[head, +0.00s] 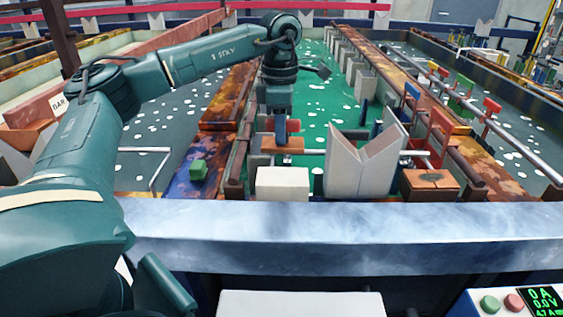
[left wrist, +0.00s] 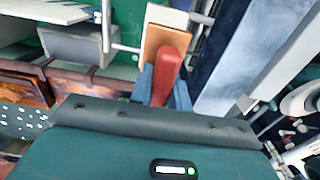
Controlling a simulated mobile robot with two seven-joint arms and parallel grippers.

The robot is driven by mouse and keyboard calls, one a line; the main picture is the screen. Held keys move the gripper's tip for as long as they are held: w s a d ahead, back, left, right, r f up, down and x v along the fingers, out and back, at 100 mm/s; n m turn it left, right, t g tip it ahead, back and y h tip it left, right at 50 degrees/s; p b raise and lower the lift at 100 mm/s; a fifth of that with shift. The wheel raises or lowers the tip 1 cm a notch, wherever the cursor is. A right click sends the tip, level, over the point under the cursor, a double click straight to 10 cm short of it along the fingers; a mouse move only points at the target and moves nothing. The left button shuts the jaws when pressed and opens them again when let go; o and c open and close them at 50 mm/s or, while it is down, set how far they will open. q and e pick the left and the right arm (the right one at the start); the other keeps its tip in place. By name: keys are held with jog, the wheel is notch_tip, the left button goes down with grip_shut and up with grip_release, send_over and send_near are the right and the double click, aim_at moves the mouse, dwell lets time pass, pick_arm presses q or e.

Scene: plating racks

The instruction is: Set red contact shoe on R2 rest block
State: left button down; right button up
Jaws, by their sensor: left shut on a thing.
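The red contact shoe (left wrist: 166,72) is between the blue fingers of my left gripper (left wrist: 163,88) in the left wrist view. My left gripper (head: 280,128) is shut on it and points down in the head view, where only a small reddish part of the shoe (head: 293,125) shows. An orange-brown block top (head: 283,145), maybe the R2 rest block, lies directly below the gripper; it also shows beyond the shoe in the left wrist view (left wrist: 164,40). Whether the shoe touches it I cannot tell. My right gripper is not in view.
A white block (head: 283,184) stands in front of the orange-brown one. A grey V-notched support (head: 363,165) stands close on the right. Another orange-brown block (head: 429,184) and red pieces (head: 440,120) are further right. A pale beam (head: 340,225) crosses in front.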

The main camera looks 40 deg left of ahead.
pick_arm(q)
notch_tip(320, 180, down, 7)
jog(key=shift+f, duration=0.15)
dwell(0.4)
jog(key=shift+f, duration=0.15)
jog(key=c, duration=1.3)
grip_release()
